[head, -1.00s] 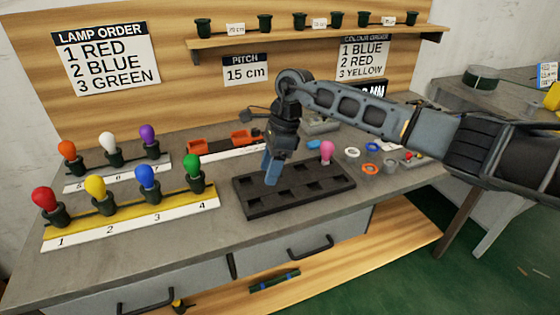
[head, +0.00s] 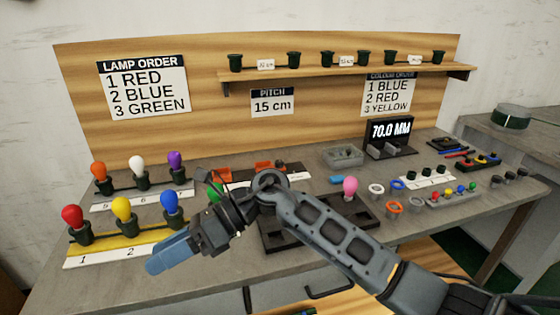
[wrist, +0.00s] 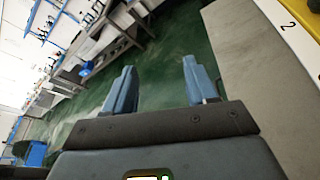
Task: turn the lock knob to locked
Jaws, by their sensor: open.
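I cannot make out a lock knob in either view. My gripper (head: 165,254) is in front of the numbered yellow lamp stand (head: 90,250) in the head view, pointing left and down. In the wrist view my gripper (wrist: 157,78) has its two blue fingers well apart with nothing between them. Beyond the fingers are the green floor (wrist: 165,60) and the worktop's grey edge (wrist: 250,70). My arm hides the stand's right end and part of the black socketed tray (head: 365,212).
Red, yellow and blue lamps stand on the yellow stand, close to my gripper. A pink lamp (head: 350,187) is in the black tray. Coloured rings, a grey bin (head: 342,156) and a 70.0 mm display (head: 390,130) are further right. A shelf (head: 340,72) holds several dark sockets.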

